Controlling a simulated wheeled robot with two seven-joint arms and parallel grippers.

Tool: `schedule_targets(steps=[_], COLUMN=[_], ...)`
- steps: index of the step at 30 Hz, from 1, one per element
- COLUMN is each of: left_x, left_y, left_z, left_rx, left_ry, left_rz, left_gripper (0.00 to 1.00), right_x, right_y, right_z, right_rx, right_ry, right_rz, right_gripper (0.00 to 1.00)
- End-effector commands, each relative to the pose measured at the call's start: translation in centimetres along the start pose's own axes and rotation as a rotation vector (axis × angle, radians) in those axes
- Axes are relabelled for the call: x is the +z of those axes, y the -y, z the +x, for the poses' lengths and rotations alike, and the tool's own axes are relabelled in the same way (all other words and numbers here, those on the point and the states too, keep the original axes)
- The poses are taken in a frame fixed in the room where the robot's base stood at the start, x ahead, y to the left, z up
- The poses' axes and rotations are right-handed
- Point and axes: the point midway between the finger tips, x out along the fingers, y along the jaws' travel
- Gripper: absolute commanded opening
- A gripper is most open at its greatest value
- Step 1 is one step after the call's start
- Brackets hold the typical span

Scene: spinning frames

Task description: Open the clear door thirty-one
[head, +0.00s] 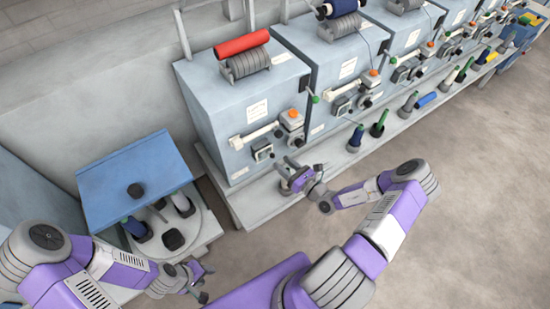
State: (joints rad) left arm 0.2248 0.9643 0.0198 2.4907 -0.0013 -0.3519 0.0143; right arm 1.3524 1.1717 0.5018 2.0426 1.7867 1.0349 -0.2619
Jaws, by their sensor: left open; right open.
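I cannot make out a clear door or a number thirty-one. The nearest spinning frame unit (245,100) is a grey-blue box with small labels, a white bar handle (254,135) and an orange-topped fitting (291,117) on its front. My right gripper (292,177) is open, low in front of this unit and near the ledge at its foot. Whether it touches anything is unclear. My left gripper (199,281) is open at the lower left, in front of the white stand below the blue panel (135,180). It appears empty.
A red roll (242,44) lies on top of the nearest unit. Similar units run in a row to the upper right. Bobbins on dark bases (378,124) stand along the ledge. The floor (460,200) at right is clear.

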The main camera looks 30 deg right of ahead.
Motion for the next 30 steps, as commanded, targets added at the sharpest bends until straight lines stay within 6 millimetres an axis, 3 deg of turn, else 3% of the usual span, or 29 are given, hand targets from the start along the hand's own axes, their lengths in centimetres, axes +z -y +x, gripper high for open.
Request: schedule_targets(steps=[3, 9, 20, 28, 30], left_x=[0.0, -0.1, -0.1, -0.1, -0.1], left_y=[0.2, 0.4, 0.4, 0.4, 0.4], left_z=[0.6, 1.1, 1.1, 1.1, 1.1], left_rx=[0.0, 0.0, 0.0, 0.0, 0.0], left_ry=[0.0, 0.0, 0.0, 0.0, 0.0], left_rz=[0.0, 0.0, 0.0, 0.0, 0.0], left_gripper=[0.43, 0.43, 0.43, 0.43, 0.43], right_x=[-0.2, -0.2, -0.1, -0.1, -0.1], right_y=[-0.1, -0.1, -0.2, -0.2, -0.2], right_z=[2.1, 4.4, 5.0, 4.9, 4.9], right_rx=[0.005, 0.005, 0.005, 0.005, 0.006], right_ry=[0.001, -0.003, -0.003, -0.003, -0.004], right_rz=[-0.001, 0.001, 0.0, 0.0, 0.0], right_gripper=[0.45, 0.45, 0.45, 0.03, 0.0])
